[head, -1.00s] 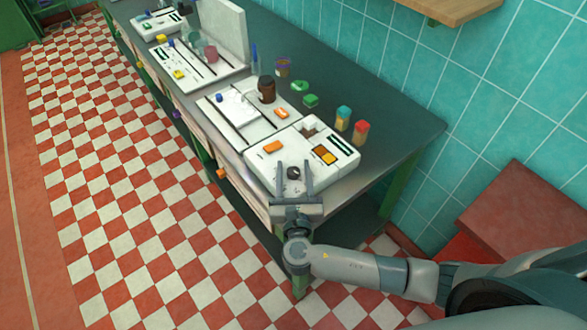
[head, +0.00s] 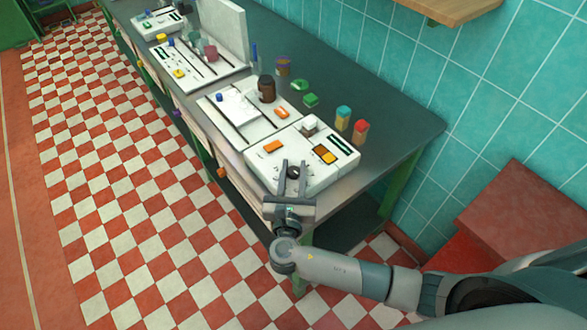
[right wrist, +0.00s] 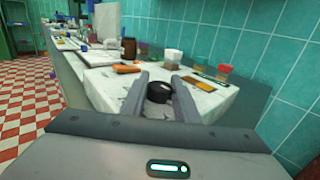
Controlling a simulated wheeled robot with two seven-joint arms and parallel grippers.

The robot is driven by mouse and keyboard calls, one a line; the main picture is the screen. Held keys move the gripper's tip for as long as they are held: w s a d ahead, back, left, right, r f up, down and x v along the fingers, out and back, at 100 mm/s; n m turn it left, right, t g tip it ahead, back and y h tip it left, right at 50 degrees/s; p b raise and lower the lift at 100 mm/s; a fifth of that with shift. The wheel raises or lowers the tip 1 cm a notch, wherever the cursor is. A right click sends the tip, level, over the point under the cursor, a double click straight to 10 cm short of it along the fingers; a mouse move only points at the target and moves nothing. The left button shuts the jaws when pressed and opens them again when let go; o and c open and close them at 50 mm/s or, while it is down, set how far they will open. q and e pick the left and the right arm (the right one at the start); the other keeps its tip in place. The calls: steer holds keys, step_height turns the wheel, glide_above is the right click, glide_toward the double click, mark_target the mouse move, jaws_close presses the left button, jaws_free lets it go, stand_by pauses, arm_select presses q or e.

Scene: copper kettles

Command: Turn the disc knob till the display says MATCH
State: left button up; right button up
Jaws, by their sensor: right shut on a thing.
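The disc knob (head: 293,173) is black and round, on top of the white box at the near end of the bench. It also shows in the right wrist view (right wrist: 159,92). My right gripper (head: 293,167) is shut on the knob, one finger on each side of it. In the right wrist view its fingers (right wrist: 160,88) flank the knob. The box carries a dark green display strip (head: 341,146) and an orange panel (head: 325,155); any writing on them is too small to read. My left gripper is not in view.
An orange block (head: 273,146) lies on the box to the left of the knob. Two coloured jars (head: 343,118) (head: 360,132) stand behind the box. More white panels, a brown bottle (head: 267,88) and green pieces lie farther along the bench. The dark bench top (head: 390,130) is clear at right.

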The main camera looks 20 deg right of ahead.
steer(key=m+g+h, duration=0.2)
steer(key=m+h, duration=0.1)
steer(key=h, duration=0.1)
steer(key=shift+a, duration=0.1)
steer(key=shift+m+g+h, duration=1.7)
steer(key=shift+g+h, duration=0.2)
steer(key=shift+g, duration=0.2)
steer(key=o, duration=1.1)
